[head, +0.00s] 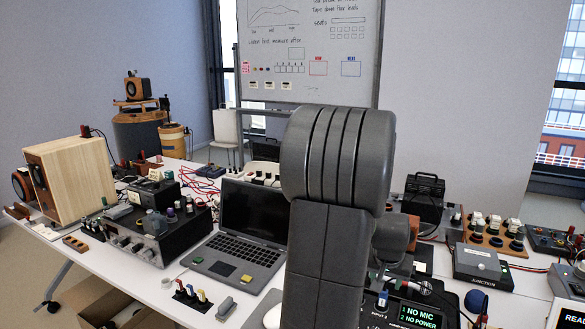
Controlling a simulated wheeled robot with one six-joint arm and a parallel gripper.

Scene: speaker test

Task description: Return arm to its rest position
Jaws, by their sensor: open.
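My dark grey arm (335,200) rises through the middle of the head view, with a thick ribbed joint at its top. A further rounded part of it shows just right of the upright link. My gripper is not visible in this view, so its fingers cannot be made out.
A white table (150,285) carries a wooden speaker (70,180), a black amplifier (155,232), an open laptop (240,230), a grey junction box (483,266) and a lit display (418,316). Red cables run behind. A whiteboard (310,50) stands at the back.

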